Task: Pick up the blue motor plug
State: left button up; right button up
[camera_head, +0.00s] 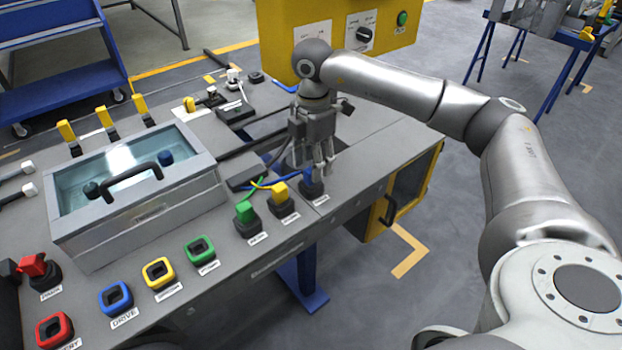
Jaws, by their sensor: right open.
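The blue motor plug (308,178) stands on a dark base at the right end of the plug row, near the bench's front edge. My right gripper (322,164) points down right over it, with its fingers spread and open. The fingers partly hide the plug, and I cannot tell whether they touch it. A blue cable runs from the plug toward the left. My left gripper is not in view.
The yellow plug (279,193) stands close on the left, then the green plug (246,212). Coloured sockets, including the blue one (115,298), line the front. A lidded glass box (190,190) and a yellow control box (283,25) stand on the bench.

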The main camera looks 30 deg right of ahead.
aim_at(307, 183)
notch_tip(307, 183, down, 4)
jog(key=shift+w+f+b, duration=0.1)
jog(key=shift+b, duration=0.2)
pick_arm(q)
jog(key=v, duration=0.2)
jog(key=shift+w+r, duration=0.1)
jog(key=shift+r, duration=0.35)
pick_arm(e)
grip_shut()
